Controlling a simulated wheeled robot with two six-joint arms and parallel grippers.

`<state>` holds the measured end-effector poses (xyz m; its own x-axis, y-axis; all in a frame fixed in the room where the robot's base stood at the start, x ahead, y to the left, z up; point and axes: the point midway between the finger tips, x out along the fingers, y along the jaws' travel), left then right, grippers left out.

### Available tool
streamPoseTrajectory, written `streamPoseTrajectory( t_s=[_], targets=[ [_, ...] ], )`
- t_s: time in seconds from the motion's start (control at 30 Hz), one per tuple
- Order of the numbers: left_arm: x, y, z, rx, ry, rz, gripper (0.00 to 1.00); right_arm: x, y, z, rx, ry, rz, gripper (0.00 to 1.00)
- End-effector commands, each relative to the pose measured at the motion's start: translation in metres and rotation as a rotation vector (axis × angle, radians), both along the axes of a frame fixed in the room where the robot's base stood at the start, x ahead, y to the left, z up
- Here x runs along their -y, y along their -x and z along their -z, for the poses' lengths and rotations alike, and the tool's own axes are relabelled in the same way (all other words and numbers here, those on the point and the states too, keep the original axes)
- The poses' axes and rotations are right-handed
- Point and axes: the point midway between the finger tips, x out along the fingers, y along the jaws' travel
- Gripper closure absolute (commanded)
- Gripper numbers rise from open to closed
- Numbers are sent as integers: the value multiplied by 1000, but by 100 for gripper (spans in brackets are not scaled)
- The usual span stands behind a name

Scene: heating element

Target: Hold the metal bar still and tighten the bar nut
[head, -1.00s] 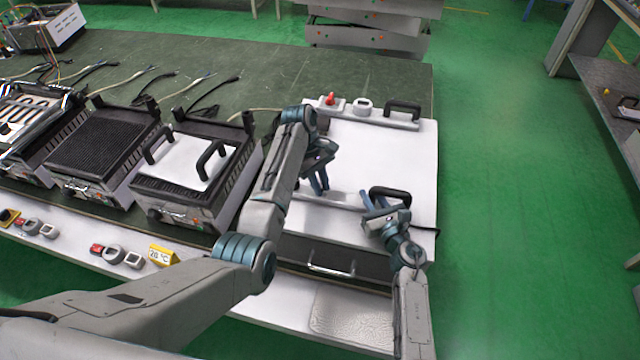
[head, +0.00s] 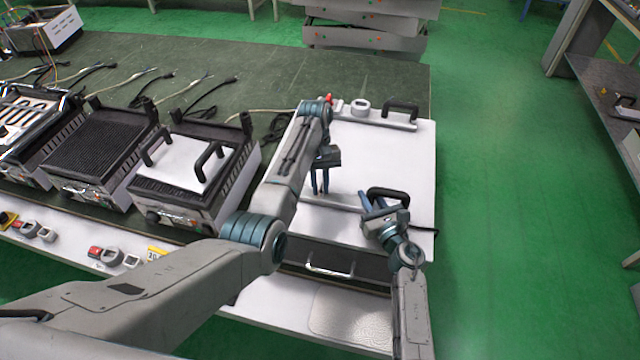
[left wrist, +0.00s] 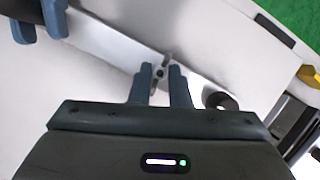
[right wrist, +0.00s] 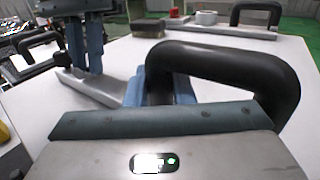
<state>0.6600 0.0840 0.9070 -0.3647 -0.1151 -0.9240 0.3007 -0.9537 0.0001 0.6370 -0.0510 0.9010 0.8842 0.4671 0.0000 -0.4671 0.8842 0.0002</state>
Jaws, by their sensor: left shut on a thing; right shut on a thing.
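The metal bar (head: 343,206) lies along the near side of a white plate, with a black handle (head: 388,193) at its right part. It also shows in the left wrist view (left wrist: 115,45) and the right wrist view (right wrist: 108,91). My left gripper (head: 321,191) points down at the bar's left part. In the left wrist view its fingers are shut around the small bar nut (left wrist: 160,73), mostly hidden between them.
A second bar with a black handle (head: 400,108) lies at the plate's far side, near a grey ring-shaped part (head: 360,106). Grill units (head: 185,175) stand to the left. A drawer handle (head: 330,268) is below the plate's front. The plate's middle is clear.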

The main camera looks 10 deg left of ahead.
Motion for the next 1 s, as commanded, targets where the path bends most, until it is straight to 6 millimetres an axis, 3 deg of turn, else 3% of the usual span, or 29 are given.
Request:
streamPoseTrajectory(
  t_s=[0.4,0.43,0.53,0.83,0.87,0.97,1.0],
  targets=[
    [-1,0,0,-1,-1,6,100,0,0,0,0,1,1,100],
    [-1,0,0,-1,-1,6,80,0,0,0,0,1,1,100],
    [-1,0,0,-1,-1,6,61,0,0,0,0,1,1,100],
    [0,0,0,0,0,5,61,0,0,0,-1,0,1,100],
    [0,0,0,0,0,5,61,0,0,0,-1,0,0,74],
    [0,0,0,0,0,5,61,0,0,0,-1,0,0,54],
    [0,0,0,0,0,5,61,0,0,0,-1,0,0,52]
  ],
)
